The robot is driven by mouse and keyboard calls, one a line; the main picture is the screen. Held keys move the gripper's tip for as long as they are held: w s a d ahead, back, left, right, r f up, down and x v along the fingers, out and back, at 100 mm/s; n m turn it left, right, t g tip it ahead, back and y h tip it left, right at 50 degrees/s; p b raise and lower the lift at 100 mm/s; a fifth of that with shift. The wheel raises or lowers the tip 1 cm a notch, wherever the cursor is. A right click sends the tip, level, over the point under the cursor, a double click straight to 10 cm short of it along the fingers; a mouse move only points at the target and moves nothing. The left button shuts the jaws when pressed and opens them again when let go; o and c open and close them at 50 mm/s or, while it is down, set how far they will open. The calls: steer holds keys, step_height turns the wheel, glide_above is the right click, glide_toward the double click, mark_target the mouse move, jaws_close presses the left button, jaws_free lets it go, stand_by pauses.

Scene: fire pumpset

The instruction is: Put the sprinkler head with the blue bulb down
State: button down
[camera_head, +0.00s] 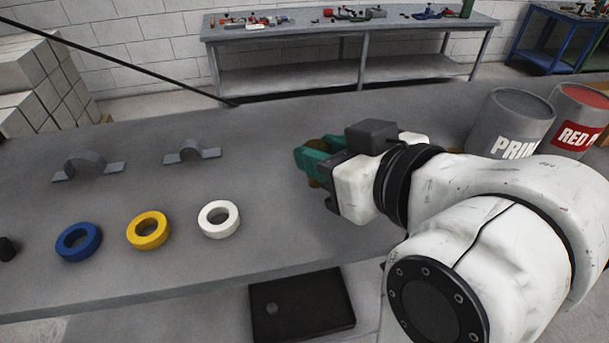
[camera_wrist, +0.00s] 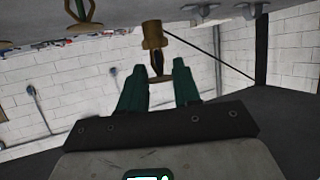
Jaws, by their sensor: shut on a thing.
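My gripper (camera_head: 316,162) is over the grey table, right of the white ring, with its green fingers shut on a brass sprinkler head. In the head view only a small brownish part of the head (camera_head: 319,182) shows at the fingers. Another brass sprinkler head (camera_wrist: 80,12) stands apart at the top left of the wrist view. I cannot tell whether the held head touches the table.
Blue (camera_head: 78,242), yellow (camera_head: 148,231) and white (camera_head: 219,219) rings lie on the table (camera_head: 200,265). Two grey pipe clamps (camera_head: 86,165) (camera_head: 192,151) lie behind them. Paint cans (camera_head: 512,122) (camera_head: 578,118) stand at the right. A black tray (camera_head: 300,310) is below the front edge.

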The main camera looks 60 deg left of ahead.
steer(key=shift+s+a+f, duration=0.35)
steer(key=shift+f, duration=0.2)
steer(key=shift+s+a+f, duration=0.3)
steer(key=shift+f, duration=0.25)
steer(key=f, duration=0.1)
steer(key=f+p, duration=0.1)
steer(key=shift+s+a+f+p, duration=0.3)
steer(key=shift+s+f, duration=0.05)
steer(key=shift+f, duration=0.05)
steer(key=shift+w+f, duration=0.1)
steer(key=shift+f, duration=0.5)
steer(key=shift+f, duration=0.2)
steer(key=c, duration=0.8)
jaws_free()
steer(key=shift+r, duration=0.1)
